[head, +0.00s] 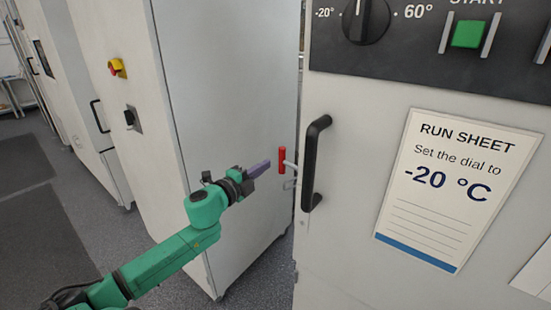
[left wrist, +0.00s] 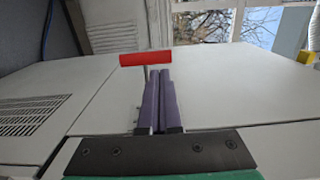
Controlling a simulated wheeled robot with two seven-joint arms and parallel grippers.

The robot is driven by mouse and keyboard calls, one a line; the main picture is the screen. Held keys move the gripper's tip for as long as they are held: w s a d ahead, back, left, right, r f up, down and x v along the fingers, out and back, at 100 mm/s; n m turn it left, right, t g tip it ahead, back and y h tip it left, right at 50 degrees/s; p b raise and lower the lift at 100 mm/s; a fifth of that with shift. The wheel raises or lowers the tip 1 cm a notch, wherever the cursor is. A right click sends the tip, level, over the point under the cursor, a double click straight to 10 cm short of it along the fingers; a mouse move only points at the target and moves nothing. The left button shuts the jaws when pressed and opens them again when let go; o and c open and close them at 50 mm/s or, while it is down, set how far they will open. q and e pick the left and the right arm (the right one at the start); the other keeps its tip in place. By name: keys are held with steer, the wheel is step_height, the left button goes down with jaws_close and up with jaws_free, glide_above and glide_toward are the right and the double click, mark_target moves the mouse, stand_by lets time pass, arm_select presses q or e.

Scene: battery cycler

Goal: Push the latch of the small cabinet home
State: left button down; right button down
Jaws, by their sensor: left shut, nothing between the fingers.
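The latch has a red handle (head: 282,160) on a pale metal rod, at the edge of the cabinet with the black door handle. The red handle also shows in the left wrist view (left wrist: 146,58), lying across the picture just beyond the fingertips. My left gripper (head: 268,164) is shut and empty, its purple fingers pointing at the red handle from the left. In the left wrist view the fingers (left wrist: 160,76) reach close below the handle's right part; I cannot tell whether they touch it. My right gripper is not in view.
The cabinet front (head: 345,240) carries a black door handle (head: 315,163), a run sheet (head: 455,190), a dial (head: 366,18) and a green start button (head: 468,34). A tall pale cabinet (head: 235,75) stands behind my left arm. Open floor (head: 85,230) lies at the left.

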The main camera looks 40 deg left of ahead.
mark_target(280, 155)
arm_select(q)
steer(key=w, duration=0.2)
steer(key=w+p, duration=0.1)
steer(key=w, duration=0.1)
steer(key=shift+a+r, duration=0.1)
steer(key=shift+r, duration=0.1)
steer(key=shift+w+f, duration=0.2)
steer(key=shift+w, duration=0.45)
